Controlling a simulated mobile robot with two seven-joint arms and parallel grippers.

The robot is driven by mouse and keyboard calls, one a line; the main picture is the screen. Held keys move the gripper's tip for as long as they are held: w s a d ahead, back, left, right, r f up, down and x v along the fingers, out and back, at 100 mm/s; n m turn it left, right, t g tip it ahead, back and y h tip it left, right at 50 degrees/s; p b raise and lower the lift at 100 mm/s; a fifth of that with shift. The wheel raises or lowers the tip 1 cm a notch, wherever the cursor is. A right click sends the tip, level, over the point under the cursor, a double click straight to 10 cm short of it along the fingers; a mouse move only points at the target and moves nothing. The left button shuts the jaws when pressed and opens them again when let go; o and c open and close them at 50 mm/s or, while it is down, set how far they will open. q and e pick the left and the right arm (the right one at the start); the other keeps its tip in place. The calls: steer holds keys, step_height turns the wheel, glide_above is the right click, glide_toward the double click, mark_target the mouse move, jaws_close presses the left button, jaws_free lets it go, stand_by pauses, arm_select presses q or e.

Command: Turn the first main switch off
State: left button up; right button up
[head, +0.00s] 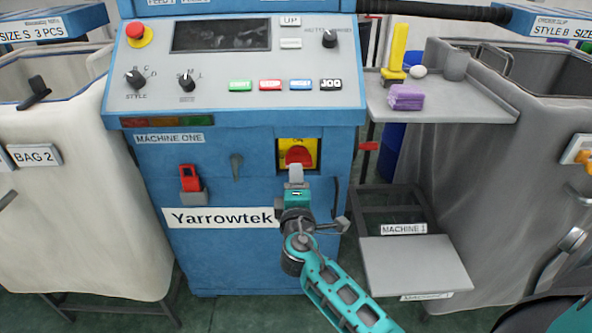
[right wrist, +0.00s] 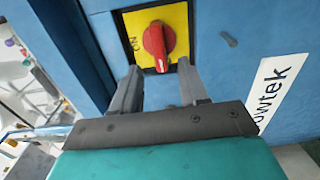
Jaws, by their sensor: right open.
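The main switch is a red rotary knob (head: 298,156) on a yellow plate (head: 306,143), set in the blue front of the machine marked MACHINE ONE (head: 168,138). In the right wrist view the knob (right wrist: 158,46) stands out from its yellow plate (right wrist: 181,18), with the word ON beside it. My right gripper (head: 296,172) is just below and in front of the knob. In the right wrist view its two fingers (right wrist: 157,88) are apart, with nothing between them, short of the knob. My left gripper is not in view.
A red lock-like piece (head: 189,178) and a dark handle (head: 236,166) are on the machine front. The control panel (head: 210,95) above carries a red stop button (head: 136,31). A grey shelf (head: 440,108) at right holds a purple bundle (head: 406,97). Cloth bins flank the machine.

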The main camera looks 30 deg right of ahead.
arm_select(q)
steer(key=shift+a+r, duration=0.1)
arm_select(e)
steer(key=v, duration=0.8)
steer(key=shift+s, duration=0.15)
steer(key=shift+a, duration=0.15)
steer(key=s+a+f+m+g+y, duration=0.5)
steer(key=s+a+f+m+y, duration=0.4)
steer(key=s+a+f+y, duration=0.35)
arm_select(q)
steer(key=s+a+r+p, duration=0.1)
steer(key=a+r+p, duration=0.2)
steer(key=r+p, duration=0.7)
steer(key=p, duration=0.5)
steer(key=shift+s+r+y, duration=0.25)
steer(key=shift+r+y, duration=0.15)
arm_select(e)
steer(key=s+d+r+h, duration=0.1)
steer(key=d+r, duration=0.2)
steer(key=r, duration=0.8)
steer(key=shift+s, duration=0.15)
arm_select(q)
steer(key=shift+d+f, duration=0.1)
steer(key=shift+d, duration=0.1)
arm_select(e)
steer(key=shift+d+r, duration=0.1)
